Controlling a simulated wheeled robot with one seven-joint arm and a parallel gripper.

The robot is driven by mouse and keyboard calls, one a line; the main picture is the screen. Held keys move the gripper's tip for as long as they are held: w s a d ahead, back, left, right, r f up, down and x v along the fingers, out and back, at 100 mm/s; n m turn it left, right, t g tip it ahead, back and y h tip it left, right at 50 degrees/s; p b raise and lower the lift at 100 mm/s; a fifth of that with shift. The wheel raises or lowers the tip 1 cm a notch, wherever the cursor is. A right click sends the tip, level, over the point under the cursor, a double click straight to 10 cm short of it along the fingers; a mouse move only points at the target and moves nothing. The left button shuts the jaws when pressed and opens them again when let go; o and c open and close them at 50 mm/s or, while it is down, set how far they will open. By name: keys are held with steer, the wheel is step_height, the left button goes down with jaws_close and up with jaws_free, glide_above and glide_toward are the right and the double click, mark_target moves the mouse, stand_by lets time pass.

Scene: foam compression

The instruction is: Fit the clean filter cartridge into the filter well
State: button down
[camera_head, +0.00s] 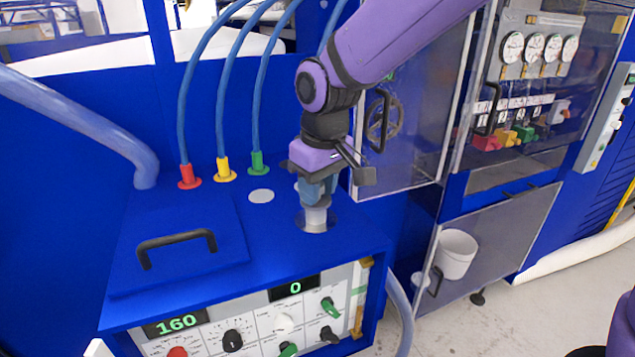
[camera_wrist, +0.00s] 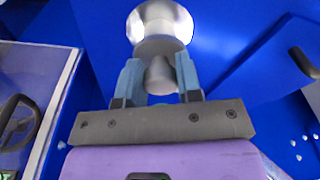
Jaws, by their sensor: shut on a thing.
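The clean filter cartridge is a pale grey-white cylinder (camera_head: 316,217) that points down from my gripper (camera_head: 318,200). It is roughly upright. In the wrist view its narrow knob (camera_wrist: 160,76) sits between my two blue-grey fingers, and its wider shiny body (camera_wrist: 160,24) lies beyond them. My gripper is shut on it. The filter well shows as a dark ring (camera_head: 301,222) in the blue cabinet top, around the cartridge's lower end in the head view. The cartridge hides most of the well. I cannot tell whether its lower end is above the opening or inside it.
A black-handled lid (camera_head: 178,244) lies left of the well on the cabinet top. A pale round disc (camera_head: 261,196) and red, yellow and green hose fittings (camera_head: 225,170) are behind. A clear-panelled door (camera_head: 405,130) stands close on the right. A white bucket (camera_head: 456,254) is lower right.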

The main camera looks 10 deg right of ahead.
mark_target(323, 203)
steer(key=shift+f, duration=1.8)
steer(key=c, duration=0.7)
jaws_free()
steer(key=shift+r, duration=0.1)
steer(key=r, duration=0.7)
steer(key=s+r, duration=0.1)
steer(key=r, duration=0.2)
steer(key=shift+d+r, duration=0.25)
steer(key=shift+d, duration=0.15)
steer(key=s+d+r+m+t, duration=0.1)
steer(key=s+d+r+m, duration=0.15)
steer(key=d, duration=0.45)
steer(key=s+d+r+m+t, duration=0.1)
steer(key=s+d+r, duration=0.15)
steer(key=d, duration=0.35)
steer(key=s+d+m, duration=0.1)
steer(key=s+d, duration=0.2)
steer(key=s, duration=0.1)
steer(key=s+d+f+m+t, duration=0.1)
steer(key=s+d+m, duration=0.1)
steer(key=s+d, duration=0.2)
steer(key=s+d+m+t, duration=0.1)
steer(key=s+d, duration=0.2)
steer(key=s, duration=0.1)
steer(key=shift+s+d+f+h, duration=0.15)
steer(key=shift+d+f+h, duration=0.1)
steer(key=shift+f+h, duration=0.15)
